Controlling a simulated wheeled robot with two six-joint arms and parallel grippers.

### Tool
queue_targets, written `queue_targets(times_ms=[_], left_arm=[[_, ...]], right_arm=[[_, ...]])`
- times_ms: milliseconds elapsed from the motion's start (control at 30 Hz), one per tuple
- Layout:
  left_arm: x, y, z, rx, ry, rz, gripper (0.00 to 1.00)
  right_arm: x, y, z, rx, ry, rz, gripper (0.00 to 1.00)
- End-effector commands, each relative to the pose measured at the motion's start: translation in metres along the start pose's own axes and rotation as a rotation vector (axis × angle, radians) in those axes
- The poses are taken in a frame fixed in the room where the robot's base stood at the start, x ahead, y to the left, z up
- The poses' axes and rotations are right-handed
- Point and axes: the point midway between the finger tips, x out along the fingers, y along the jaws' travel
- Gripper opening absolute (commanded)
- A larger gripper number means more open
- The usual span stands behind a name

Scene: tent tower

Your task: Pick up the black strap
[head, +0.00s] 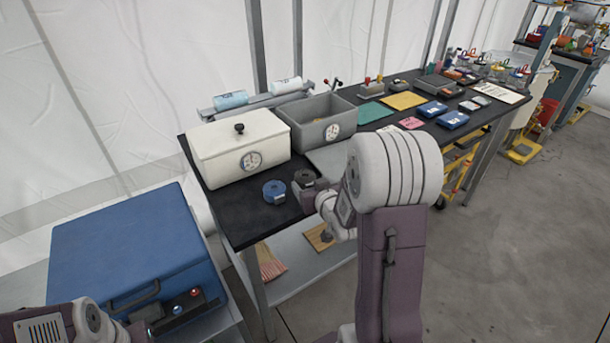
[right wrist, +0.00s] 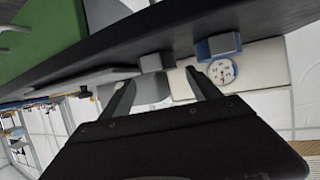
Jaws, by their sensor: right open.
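The black strap (head: 304,179) is a small dark roll with a grey buckle, lying on the black tabletop near its front left end. My right gripper (head: 312,196) is open at its near right side, partly hidden by my right arm. In the right wrist view, the strap's grey buckle (right wrist: 152,63) shows beyond and between the spread fingers (right wrist: 160,93); the dark roll blends with the tabletop. I cannot tell whether the fingers touch it. My left arm shows at the bottom left of the head view; its jaws do not show clearly.
A blue strap roll (head: 274,191) lies just left of the black one. Behind them stand a white lidded box (head: 238,147) and a grey open bin (head: 319,121), both with dials. A blue case (head: 130,250) stands at left. Cards and blue boxes lie farther right.

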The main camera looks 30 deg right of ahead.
Motion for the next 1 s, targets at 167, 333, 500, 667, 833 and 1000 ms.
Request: queue_targets(times_ms=[167,333,500,667,833,1000], left_arm=[[0.004,0.000,0.001,0.000,-0.001,0.000,0.00],[0.004,0.000,0.001,0.000,-0.002,0.000,0.00],[0.005,0.000,0.001,0.000,-0.001,0.000,0.00],[0.005,0.000,0.001,0.000,-0.001,0.000,0.00],[0.005,0.000,0.001,0.000,-0.001,0.000,0.00],[0.005,0.000,0.001,0.000,-0.001,0.000,0.00]], right_arm=[[0.017,0.000,0.001,0.000,0.004,0.000,0.71],[0.032,0.001,0.001,0.000,0.002,-0.001,0.71],[0.062,0.001,0.001,-0.001,0.003,-0.002,0.71],[0.069,0.001,0.000,0.000,0.003,-0.001,0.71],[0.069,0.001,0.000,0.000,0.003,0.000,0.60],[0.069,0.001,0.000,0.000,0.004,0.000,0.17]])
